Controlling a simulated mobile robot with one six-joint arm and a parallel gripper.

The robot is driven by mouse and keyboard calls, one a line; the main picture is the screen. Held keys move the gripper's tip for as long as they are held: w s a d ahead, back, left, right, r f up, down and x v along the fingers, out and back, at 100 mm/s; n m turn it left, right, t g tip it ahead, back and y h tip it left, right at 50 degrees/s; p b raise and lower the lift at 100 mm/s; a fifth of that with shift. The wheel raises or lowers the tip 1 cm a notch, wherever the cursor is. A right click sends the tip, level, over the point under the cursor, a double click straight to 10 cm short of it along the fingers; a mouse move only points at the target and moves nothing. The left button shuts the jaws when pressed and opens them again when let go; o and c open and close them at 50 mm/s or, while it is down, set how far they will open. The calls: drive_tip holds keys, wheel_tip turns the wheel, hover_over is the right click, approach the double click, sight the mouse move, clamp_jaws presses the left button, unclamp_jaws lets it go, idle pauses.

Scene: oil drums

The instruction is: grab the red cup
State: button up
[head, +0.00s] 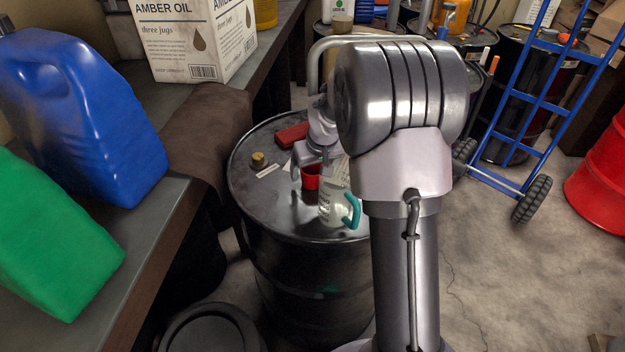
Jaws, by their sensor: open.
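The red cup (311,181) stands on top of a black drum (262,205), near the middle of its lid. My gripper (310,168) is open, right at the cup, with its fingers close to the cup's upper part. One finger shows at the cup's left side; the other is harder to make out. I cannot tell whether the fingers touch the cup. A pale mug with a teal handle (333,203) stands just in front and to the right, overlapping the cup's lower right in the picture.
A red block (292,135) and a brass cap (259,160) lie on the drum lid. My arm hides the lid's right part. A bench at left holds blue (85,120) and green (50,235) jugs and a box (200,40). A blue hand truck (530,110) stands at right.

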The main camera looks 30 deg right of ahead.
drive_tip(key=c, duration=1.4)
drive_tip(key=shift+r, duration=0.1)
